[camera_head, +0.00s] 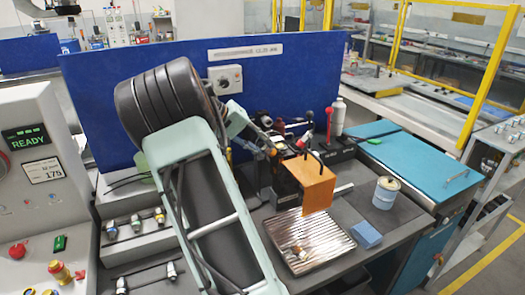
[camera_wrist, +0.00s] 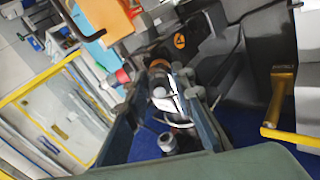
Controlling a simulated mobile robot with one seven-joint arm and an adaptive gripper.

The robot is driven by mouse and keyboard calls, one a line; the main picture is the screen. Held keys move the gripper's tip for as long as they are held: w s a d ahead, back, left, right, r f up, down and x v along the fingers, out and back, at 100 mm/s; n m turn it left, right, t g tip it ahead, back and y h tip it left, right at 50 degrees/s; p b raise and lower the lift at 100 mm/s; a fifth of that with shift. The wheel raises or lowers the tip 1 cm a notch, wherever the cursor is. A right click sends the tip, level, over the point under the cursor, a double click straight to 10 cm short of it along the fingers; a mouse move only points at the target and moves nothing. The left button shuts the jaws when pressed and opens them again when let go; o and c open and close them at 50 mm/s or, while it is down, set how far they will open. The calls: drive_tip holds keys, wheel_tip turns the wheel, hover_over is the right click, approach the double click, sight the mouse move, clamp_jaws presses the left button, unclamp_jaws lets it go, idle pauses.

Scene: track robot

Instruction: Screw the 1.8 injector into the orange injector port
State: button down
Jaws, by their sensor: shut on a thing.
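My gripper (camera_wrist: 168,90) is shut on a silver and white injector (camera_wrist: 161,92) in the wrist view; its size mark cannot be read. A chrome cylindrical end (camera_wrist: 167,141) shows lower between the fingers. In the head view my arm crosses the bench and my gripper (camera_head: 266,146) is at the dark fixture behind the orange sheet, partly hidden. The held injector is not clear there.
Other injectors (camera_head: 136,223) stand in racks at the left. An orange sheet (camera_head: 314,186) hangs in front of the fixture. A metal tray (camera_head: 330,251), blue sponge (camera_head: 367,234) and can (camera_head: 385,193) stand right of my arm. A blue panel (camera_head: 95,110) closes the back.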

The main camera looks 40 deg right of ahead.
drive_tip(key=shift+f+m+b, duration=0.15)
drive_tip(key=shift+m+b, duration=2.1)
drive_tip(key=shift+m, duration=0.05)
drive_tip(key=shift+m+b, duration=2)
drive_tip(key=shift+m, duration=0.4)
drive_tip(key=c, duration=1.6)
unclamp_jaws()
drive_tip(key=v, duration=1.2)
drive_tip(key=shift+s, duration=0.1)
